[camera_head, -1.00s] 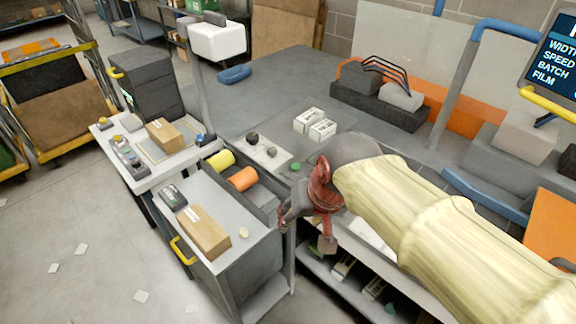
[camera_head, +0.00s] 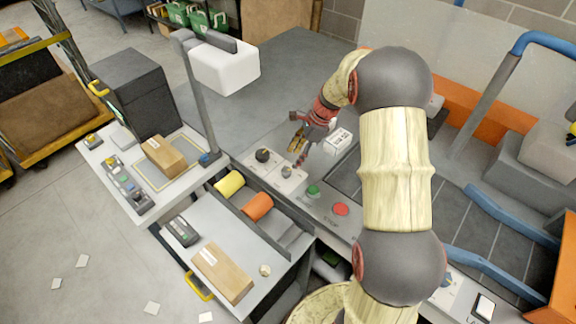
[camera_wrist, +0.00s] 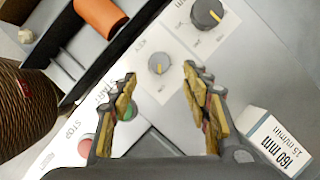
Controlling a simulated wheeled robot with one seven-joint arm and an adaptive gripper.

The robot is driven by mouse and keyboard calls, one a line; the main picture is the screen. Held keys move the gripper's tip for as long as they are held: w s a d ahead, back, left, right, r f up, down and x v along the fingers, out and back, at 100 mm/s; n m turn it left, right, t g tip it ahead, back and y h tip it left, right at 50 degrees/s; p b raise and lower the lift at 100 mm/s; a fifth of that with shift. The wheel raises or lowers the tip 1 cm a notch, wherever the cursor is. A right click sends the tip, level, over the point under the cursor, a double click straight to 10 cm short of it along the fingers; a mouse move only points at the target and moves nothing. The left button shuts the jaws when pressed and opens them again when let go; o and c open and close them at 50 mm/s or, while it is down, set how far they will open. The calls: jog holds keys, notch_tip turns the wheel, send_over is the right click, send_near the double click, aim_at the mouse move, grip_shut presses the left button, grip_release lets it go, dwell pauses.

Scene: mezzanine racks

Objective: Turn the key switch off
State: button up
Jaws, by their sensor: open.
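The key switch appears to be the small grey round switch (camera_head: 286,171) on the light control panel (camera_head: 262,176), beside a larger black knob (camera_head: 263,155). In the wrist view the small switch (camera_wrist: 159,64) has a narrow raised bar and small labels around it. The black knob (camera_wrist: 207,13) is above right of it. My gripper (camera_head: 297,151) is over the panel, pointing down. In the wrist view its open fingers (camera_wrist: 160,76) are empty, and the switch shows between and just beyond the tips. Contact with the switch is not visible.
A green button (camera_head: 313,190) and a red stop button (camera_head: 341,209) sit on the panel nearby. A white labelled box (camera_head: 338,140) stands close to my gripper. Orange (camera_head: 258,206) and yellow rollers lie left of the panel. A white unit on a post rises behind.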

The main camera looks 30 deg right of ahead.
aim_at(287, 170)
jog(key=b+x, duration=0.1)
jog(key=x, duration=0.7)
jog(key=shift+b, duration=0.3)
jog(key=shift+s, duration=0.1)
jog(key=c, duration=0.3)
jog(key=c, duration=0.8)
jog(key=shift+c, duration=0.3)
